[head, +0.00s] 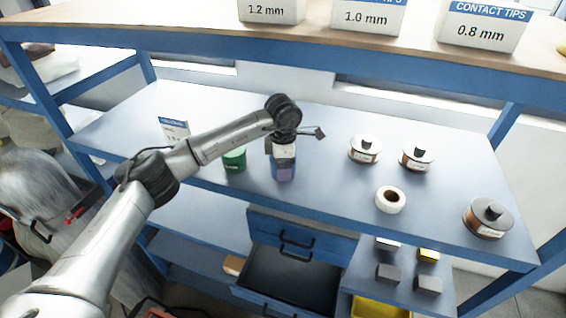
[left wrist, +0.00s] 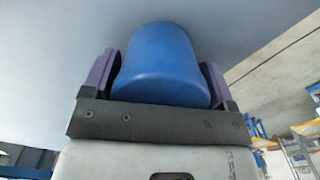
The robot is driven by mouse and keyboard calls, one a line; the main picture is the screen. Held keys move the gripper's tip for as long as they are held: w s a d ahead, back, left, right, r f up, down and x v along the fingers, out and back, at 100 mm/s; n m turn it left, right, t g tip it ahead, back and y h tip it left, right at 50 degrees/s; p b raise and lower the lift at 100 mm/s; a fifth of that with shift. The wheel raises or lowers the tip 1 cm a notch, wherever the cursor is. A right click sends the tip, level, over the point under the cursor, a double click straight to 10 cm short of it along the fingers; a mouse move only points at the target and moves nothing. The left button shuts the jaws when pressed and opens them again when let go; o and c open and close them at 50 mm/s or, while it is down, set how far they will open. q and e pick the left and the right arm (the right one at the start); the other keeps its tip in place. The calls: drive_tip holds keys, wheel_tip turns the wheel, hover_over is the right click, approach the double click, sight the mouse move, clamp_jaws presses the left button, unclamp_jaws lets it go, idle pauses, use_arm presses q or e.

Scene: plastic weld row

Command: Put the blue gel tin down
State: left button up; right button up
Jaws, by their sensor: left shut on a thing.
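The blue gel tin (left wrist: 160,65) is a smooth blue cylinder between the purple fingers of my left gripper in the left wrist view. My left gripper (head: 284,174) is shut on it, over the blue-grey shelf board (head: 325,190). In the head view the gripper and wrist hide most of the tin. I cannot tell whether the tin touches the board. A green tin (head: 235,160) stands on the board just left of my left gripper. My right gripper is not in view.
To the right on the board are two spools (head: 365,149) (head: 417,156), a white tape roll (head: 390,200) and a larger spool (head: 488,217). A label card (head: 173,130) stands at left. An upper shelf (head: 300,45) overhangs behind. An open drawer (head: 290,278) lies below.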

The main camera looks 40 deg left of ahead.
use_arm(q)
drive_tip(key=o, duration=1)
drive_tip(key=shift+f, duration=0.1)
drive_tip(key=shift+r, duration=0.6)
wheel_tip(320, 180, up, 5)
drive_tip(key=shift+f+b, duration=0.1)
drive_tip(key=shift+b, duration=0.85)
drive_tip(key=shift+r, duration=0.95)
